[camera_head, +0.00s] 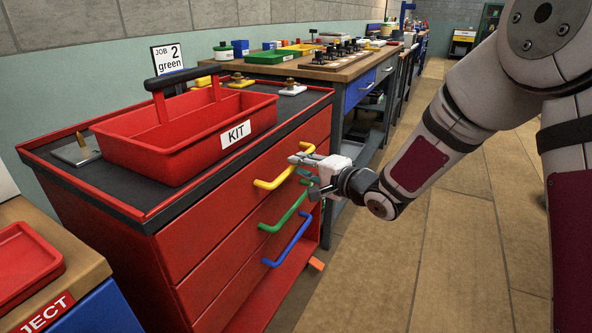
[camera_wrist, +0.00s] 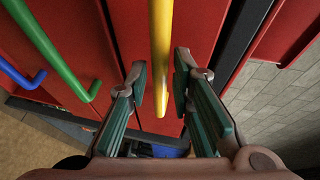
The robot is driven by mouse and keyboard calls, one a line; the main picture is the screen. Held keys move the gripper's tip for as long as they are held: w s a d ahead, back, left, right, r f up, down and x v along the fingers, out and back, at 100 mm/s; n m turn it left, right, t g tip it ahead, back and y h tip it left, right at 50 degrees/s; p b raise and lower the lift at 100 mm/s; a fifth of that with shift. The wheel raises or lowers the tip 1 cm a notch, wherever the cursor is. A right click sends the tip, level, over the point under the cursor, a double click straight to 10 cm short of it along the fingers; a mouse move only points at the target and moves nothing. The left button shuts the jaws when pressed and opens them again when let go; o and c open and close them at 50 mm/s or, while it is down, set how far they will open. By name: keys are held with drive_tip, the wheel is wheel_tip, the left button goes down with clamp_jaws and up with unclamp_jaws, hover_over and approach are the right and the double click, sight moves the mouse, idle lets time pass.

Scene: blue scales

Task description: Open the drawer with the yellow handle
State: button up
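The yellow handle (camera_head: 277,178) is on the top drawer (camera_head: 215,208) of the red cabinet, and this drawer looks flush with the front. My gripper (camera_head: 304,162) is at the right part of this handle in the head view. In the wrist view the yellow handle (camera_wrist: 160,45) runs between the two fingers of my gripper (camera_wrist: 161,78). The fingers stand apart, one on each side, with a narrow gap to the bar. The exact depth of the bar between the fingers is hard to tell.
A green handle (camera_head: 284,210) and a blue handle (camera_head: 287,241) are on the drawers below. A red KIT tote (camera_head: 190,150) stands on the cabinet top. A workbench (camera_head: 343,76) stands behind. The floor (camera_head: 440,230) to the right is free.

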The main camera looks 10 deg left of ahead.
drive_tip(key=shift+x, duration=1.3)
drive_tip(key=shift+c, duration=0.5)
clamp_jaws()
drive_tip(key=s+d+p, duration=0.4)
drive_tip(key=d+p, duration=0.2)
drive_tip(key=d, duration=0.6)
drive_tip(key=s+d+p, duration=0.5)
drive_tip(key=d+p, duration=0.1)
drive_tip(key=d, duration=0.7)
drive_tip(key=shift+p, duration=0.4)
drive_tip(key=shift+s, duration=0.1)
drive_tip(key=shift+o, duration=0.5)
unclamp_jaws()
